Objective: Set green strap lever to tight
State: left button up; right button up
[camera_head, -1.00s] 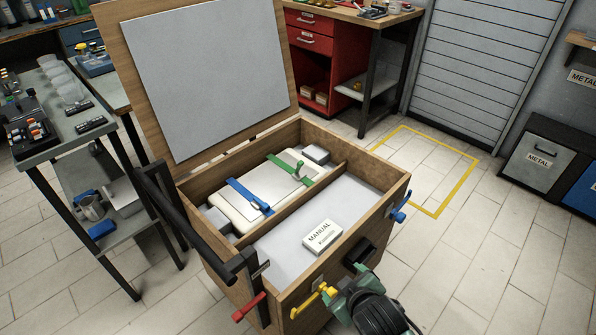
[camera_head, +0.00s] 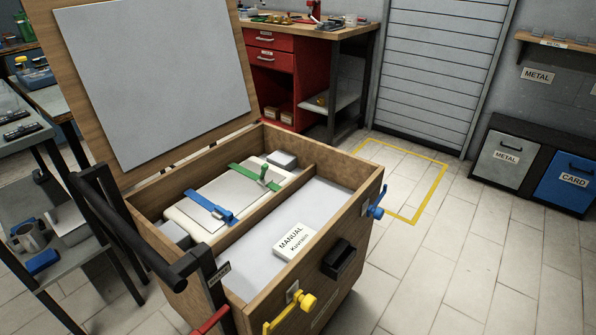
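The green strap (camera_head: 248,173) lies across the cream-coloured case in the back compartment of the open wooden crate (camera_head: 334,230). Its green lever (camera_head: 264,174) stands near the right end of the strap and looks raised at an angle. A blue strap (camera_head: 203,202) with its own lever (camera_head: 224,215) crosses the same case to the left. Neither of my grippers shows in the head view now.
The crate's hinged lid (camera_head: 150,75) stands open behind it. A white manual box (camera_head: 294,241) lies in the front compartment. Yellow (camera_head: 290,313), red (camera_head: 211,320) and blue (camera_head: 376,203) handles stick out from the crate. The floor to the right is clear.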

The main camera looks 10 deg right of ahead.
aim_at(264, 166)
jog(key=i+j+z, duration=0.15)
jog(key=j+z, duration=0.15)
jog(key=z, duration=0.15)
jog(key=j+z, duration=0.4)
jog(key=i+j+z, duration=0.1)
jog(key=j+z, duration=0.2)
jog(key=z, duration=0.15)
jog(key=j+z, duration=0.1)
jog(key=j, duration=0.65)
jog(key=k+j+z, duration=0.15)
jog(key=j, duration=0.65)
jog(key=j+z, duration=0.1)
jog(key=j, duration=0.65)
